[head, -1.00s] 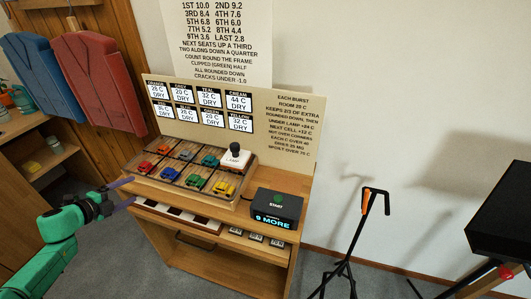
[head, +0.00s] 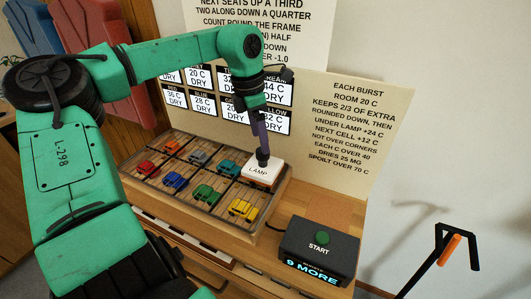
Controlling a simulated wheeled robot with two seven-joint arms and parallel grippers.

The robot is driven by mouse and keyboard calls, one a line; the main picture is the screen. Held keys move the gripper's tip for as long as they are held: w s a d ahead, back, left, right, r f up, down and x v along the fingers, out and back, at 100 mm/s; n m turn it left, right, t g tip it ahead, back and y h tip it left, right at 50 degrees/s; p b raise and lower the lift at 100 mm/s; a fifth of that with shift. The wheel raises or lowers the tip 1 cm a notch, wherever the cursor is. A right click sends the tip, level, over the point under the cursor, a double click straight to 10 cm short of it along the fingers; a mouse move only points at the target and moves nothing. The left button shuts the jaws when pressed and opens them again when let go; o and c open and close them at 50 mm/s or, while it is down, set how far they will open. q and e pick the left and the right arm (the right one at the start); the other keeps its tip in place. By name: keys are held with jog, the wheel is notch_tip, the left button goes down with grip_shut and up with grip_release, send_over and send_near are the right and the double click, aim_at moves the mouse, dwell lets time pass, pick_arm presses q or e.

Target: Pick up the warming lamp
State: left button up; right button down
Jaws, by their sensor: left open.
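The warming lamp (head: 260,172) is a white block marked LAMP with a dark knob on top. It sits over the back right cell of the wooden tray (head: 246,226). My left gripper (head: 262,152) points down from above, its fingers at the lamp's knob. The fingers are open, and they hide most of the knob; I cannot tell whether they touch it. My right gripper is not in view.
Several toy cars, such as the yellow car (head: 243,209), sit in the tray's other cells. A black box with a green START button (head: 319,237) reads 9 MORE at the right. A board of cards and rules (head: 345,130) stands close behind the tray. A black stand (head: 452,250) is at far right.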

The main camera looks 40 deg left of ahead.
aim_at(263, 161)
pick_arm(q)
jog(key=f, duration=0.5)
jog(key=shift+w+d+f, duration=0.1)
jog(key=shift+w+d, duration=0.15)
jog(key=shift+w, duration=0.05)
jog(key=shift+w+a+f, duration=0.1)
jog(key=shift+w+f, duration=0.05)
jog(key=shift+f, duration=0.05)
grip_shut()
jog(key=shift+r, duration=0.1)
dwell(0.7)
